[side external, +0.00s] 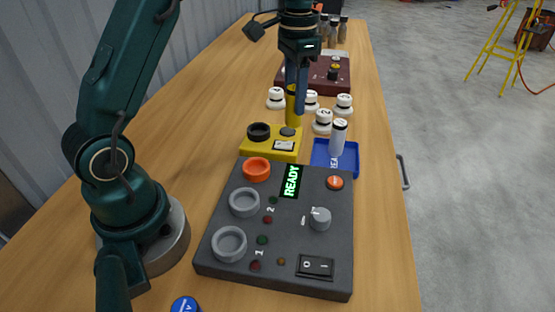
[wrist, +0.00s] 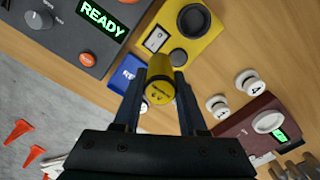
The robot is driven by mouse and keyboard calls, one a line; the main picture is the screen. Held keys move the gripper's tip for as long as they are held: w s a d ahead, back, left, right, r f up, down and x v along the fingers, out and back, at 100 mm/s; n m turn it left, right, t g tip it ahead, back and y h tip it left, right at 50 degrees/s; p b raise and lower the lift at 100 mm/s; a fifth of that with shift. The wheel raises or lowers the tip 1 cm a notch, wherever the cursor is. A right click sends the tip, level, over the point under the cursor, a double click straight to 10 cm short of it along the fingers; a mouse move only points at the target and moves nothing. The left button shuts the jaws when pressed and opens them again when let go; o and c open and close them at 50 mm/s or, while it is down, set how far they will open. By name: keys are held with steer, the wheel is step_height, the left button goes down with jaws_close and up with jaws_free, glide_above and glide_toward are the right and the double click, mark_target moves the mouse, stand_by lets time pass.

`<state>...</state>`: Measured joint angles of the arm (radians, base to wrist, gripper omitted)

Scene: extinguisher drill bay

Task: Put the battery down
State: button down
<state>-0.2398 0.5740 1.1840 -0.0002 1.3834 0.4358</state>
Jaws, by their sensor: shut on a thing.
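My gripper (side external: 297,104) points down over the middle of the table and is shut on a yellow cylindrical battery (side external: 291,106). In the wrist view the yellow battery (wrist: 161,78) sits upright between the two fingers of my gripper (wrist: 159,88), its end with small dark markings facing the camera. In the side view the battery is just behind the yellow box (side external: 270,147), which has a black ring and a dark round button on top. Whether the battery's lower end touches the table cannot be told.
A dark panel (side external: 215,262) with a lit READY display and grey and orange rings lies in front. A blue tray (side external: 351,161) holds a white cylinder (side external: 339,138). Several white numbered pieces (side external: 322,121) stand close by. A maroon box (side external: 341,84) is behind.

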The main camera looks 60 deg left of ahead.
steer(key=shift+w+d+f, duration=0.55)
steer(key=shift+d+f, duration=0.5)
steer(key=shift+f, duration=0.3)
steer(key=shift+w+d+f, duration=0.5)
steer(key=shift+d+f, duration=0.5)
steer(key=shift+f, duration=0.4)
steer(key=shift+w+d+f, duration=0.55)
steer(key=shift+d+f, duration=0.5)
steer(key=shift+f, duration=0.3)
steer(key=shift+f, duration=0.15)
steer(key=shift+c, duration=2.3)
jaws_free()
